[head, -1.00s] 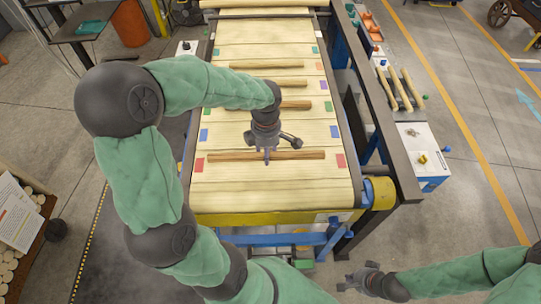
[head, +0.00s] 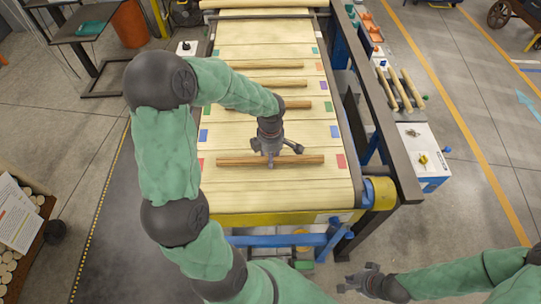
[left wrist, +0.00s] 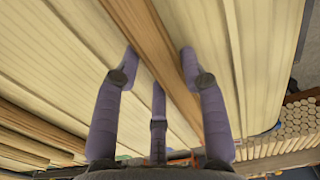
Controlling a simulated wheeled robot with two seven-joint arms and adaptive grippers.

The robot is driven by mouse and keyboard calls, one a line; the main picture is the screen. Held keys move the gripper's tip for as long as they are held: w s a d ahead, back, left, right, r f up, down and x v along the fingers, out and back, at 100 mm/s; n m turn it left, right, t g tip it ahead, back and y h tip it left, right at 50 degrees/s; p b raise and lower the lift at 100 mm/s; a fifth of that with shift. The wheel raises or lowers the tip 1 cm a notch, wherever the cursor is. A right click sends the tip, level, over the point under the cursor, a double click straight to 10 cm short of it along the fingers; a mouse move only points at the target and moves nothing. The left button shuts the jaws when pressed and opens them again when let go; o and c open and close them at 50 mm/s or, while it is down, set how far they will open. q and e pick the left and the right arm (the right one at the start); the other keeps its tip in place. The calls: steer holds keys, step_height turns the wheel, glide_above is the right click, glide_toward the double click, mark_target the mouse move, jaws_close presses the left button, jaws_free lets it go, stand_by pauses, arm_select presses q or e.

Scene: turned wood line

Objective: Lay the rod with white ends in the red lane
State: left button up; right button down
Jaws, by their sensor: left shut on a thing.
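A plain brown rod (head: 235,161) is in my left gripper (head: 270,163), level with the red lane's marks: a left one (head: 201,163) and a right one (head: 341,161). The rod runs across the belt (head: 270,190). I cannot tell whether it touches the slats. No white shows on its ends at this size. In the left wrist view the rod (left wrist: 145,30) runs between the purple fingers of the left gripper (left wrist: 160,70). My right gripper (head: 360,279) is empty at the lower right, clear of the belt, its fingers apart.
Several other rods lie across the belt farther back, one (head: 266,65) near the orange marks and one (head: 275,83) near the purple. A dark rail (head: 375,110) runs along the belt's right side.

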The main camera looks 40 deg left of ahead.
arm_select(q)
steer(key=shift+f, duration=0.15)
steer(key=o, duration=1.3)
steer(key=shift+r, duration=0.5)
step_height(320, 180, up, 11)
steer(key=shift+r+p, duration=0.15)
steer(key=shift+p, duration=0.5)
